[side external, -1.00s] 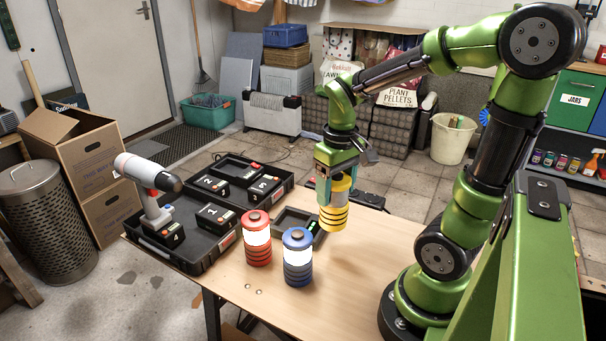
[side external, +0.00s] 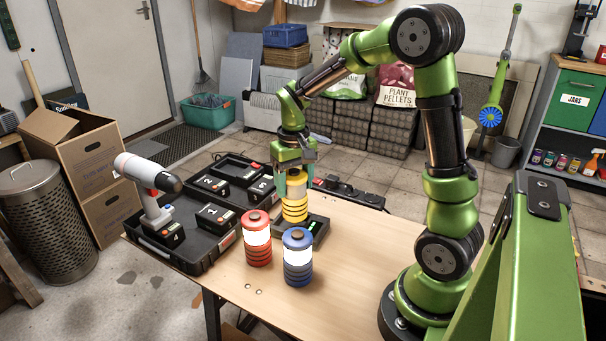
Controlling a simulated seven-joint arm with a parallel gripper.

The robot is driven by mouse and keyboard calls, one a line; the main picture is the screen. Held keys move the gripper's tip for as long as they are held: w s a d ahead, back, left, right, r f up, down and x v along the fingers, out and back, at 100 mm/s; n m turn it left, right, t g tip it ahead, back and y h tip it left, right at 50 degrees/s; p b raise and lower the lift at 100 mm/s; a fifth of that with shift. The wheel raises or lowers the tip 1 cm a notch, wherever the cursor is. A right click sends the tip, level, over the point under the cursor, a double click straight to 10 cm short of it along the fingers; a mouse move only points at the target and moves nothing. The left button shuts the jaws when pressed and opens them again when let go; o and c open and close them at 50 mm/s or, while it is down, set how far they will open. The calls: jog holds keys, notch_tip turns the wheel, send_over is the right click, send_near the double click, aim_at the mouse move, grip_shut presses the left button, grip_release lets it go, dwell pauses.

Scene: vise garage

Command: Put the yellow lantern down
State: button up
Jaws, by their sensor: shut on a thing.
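The yellow lantern (side external: 294,212) is upright, with a white lit band in its upper part. My gripper (side external: 294,184) is shut on its upper part from above, one finger on each side. The lantern's base overlaps a small black unit with green lights (side external: 317,231); I cannot tell whether it touches the unit or hangs just above it. The red lantern (side external: 257,251) and the blue lantern (side external: 298,276) stand upright on the wooden table (side external: 345,290), in front of the yellow one.
An open black case (side external: 196,262) with numbered battery packs and a drill (side external: 150,190) lies at the table's left. A black power strip (side external: 350,193) lies behind the yellow lantern. The table is clear to the right of the blue lantern.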

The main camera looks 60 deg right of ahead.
aim_at(291, 194)
jog(key=shift+w+d, duration=0.15)
jog(key=shift+w, duration=0.25)
jog(key=shift+w+f, duration=0.2)
jog(key=shift+f, duration=1.6)
jog(key=shift+f, duration=0.25)
jog(key=o, duration=1.7)
